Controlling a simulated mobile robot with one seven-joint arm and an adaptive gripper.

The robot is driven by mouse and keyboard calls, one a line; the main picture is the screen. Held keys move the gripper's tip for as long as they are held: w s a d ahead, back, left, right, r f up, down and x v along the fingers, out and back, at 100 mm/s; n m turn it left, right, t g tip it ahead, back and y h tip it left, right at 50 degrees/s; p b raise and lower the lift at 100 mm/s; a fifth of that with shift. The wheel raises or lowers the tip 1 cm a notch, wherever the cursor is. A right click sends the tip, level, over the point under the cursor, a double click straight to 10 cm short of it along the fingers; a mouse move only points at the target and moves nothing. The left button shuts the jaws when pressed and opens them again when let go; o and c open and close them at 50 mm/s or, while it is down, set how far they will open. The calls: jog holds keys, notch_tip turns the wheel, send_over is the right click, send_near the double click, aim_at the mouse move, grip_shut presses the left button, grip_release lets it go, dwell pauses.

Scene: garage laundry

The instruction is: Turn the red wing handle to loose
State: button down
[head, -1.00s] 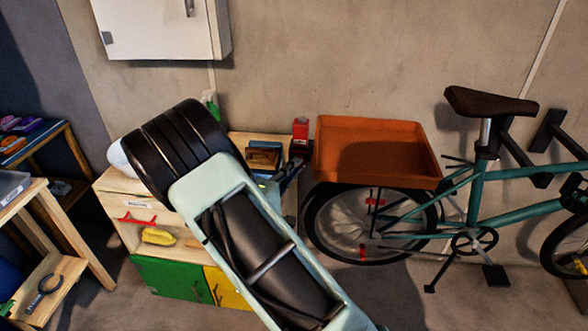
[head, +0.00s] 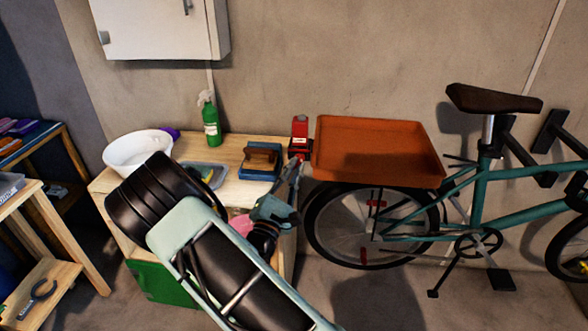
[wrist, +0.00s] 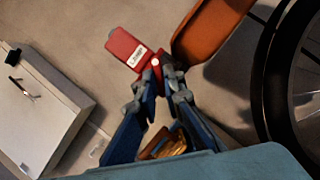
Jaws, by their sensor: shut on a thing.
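The red wing handle (wrist: 156,68) shows in the wrist view as a small red part at my fingertips, partly hidden by them. My gripper (wrist: 166,77) is shut on it. A larger red piece with a pale label (wrist: 135,50) lies just beyond, up and left; the label is too small to read surely. In the head view my gripper (head: 294,166) reaches up beside the bench's right end, just below the red piece (head: 300,126). The handle's angle cannot be told there.
An orange tray (head: 375,175) is close right of the gripper, above a teal bicycle (head: 470,215). The wooden bench (head: 228,165) holds a white bowl (head: 138,150), a green spray bottle (head: 211,123) and a blue-and-brown block (head: 262,160). A white cabinet (head: 160,25) hangs above.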

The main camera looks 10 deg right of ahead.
jog(key=n+t+y+p, duration=0.1)
jog(key=n, duration=0.2)
jog(key=n+t+y+p, duration=0.1)
jog(key=n, duration=0.2)
jog(key=shift+d, duration=0.15)
jog(key=shift+s+d+f+n+t+y+p, duration=0.1)
jog(key=shift+n+t+y+p, duration=0.15)
jog(key=shift+n+y+p, duration=0.8)
jog(key=shift+d+n+t+y+p, duration=0.1)
jog(key=shift+n+t+y, duration=0.2)
jog(key=shift+n, duration=1.45)
jog(key=shift+n+y, duration=0.25)
jog(key=shift+n, duration=0.15)
jog(key=c, duration=2)
grip_release()
jog(key=shift+c, duration=0.2)
jog(key=v, duration=1.2)
